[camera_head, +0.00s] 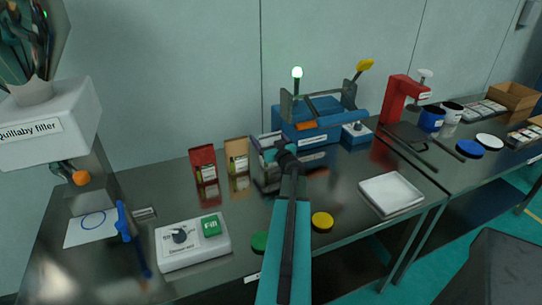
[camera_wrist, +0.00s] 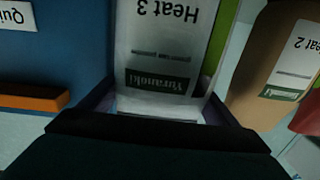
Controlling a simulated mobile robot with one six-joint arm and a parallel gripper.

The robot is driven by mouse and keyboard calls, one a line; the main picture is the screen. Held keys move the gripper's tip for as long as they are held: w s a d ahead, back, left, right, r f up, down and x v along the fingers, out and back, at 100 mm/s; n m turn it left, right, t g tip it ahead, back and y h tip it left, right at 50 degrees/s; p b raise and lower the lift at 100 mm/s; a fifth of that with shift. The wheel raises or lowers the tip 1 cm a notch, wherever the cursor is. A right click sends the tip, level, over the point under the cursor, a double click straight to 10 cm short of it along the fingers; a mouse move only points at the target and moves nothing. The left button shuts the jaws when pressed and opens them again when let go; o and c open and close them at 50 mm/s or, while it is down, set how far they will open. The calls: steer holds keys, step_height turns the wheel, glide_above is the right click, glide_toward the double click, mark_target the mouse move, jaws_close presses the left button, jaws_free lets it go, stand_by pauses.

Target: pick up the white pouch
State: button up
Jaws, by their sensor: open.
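The white pouch (camera_wrist: 165,45) fills the middle of the wrist view, upside down, with a "Heat 3" label, a dark "Yuranoki" band and a green strip on one side. My gripper (camera_wrist: 160,105) is open, with its fingers on either side of the pouch's near end. I cannot tell whether they touch it. In the head view the pouch (camera_head: 266,139) stands on the dark bench, partly hidden by my gripper (camera_head: 272,165) and wrist.
A brown pouch (camera_head: 237,158) marked "Heat 2" in the wrist view (camera_wrist: 268,70) stands close beside the white one, with a red pouch (camera_head: 204,165) beyond. The blue machine (camera_head: 312,122) is close on the other side. A white tray (camera_head: 391,193) lies right.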

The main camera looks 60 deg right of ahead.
steer(key=shift+c, duration=0.5)
steer(key=c, duration=1.2)
steer(key=shift+r+b, duration=0.2)
steer(key=shift+b, duration=0.1)
steer(key=shift+r, duration=0.2)
steer(key=shift+s+a+r+b, duration=0.1)
steer(key=shift+s+r+b, duration=0.1)
steer(key=shift+b, duration=0.15)
steer(key=b+v, duration=0.5)
steer(key=v, duration=0.8)
step_height(320, 180, up, 14)
steer(key=shift+w+f+b, duration=0.1)
steer(key=shift+w+b, duration=0.05)
steer(key=shift+b, duration=0.3)
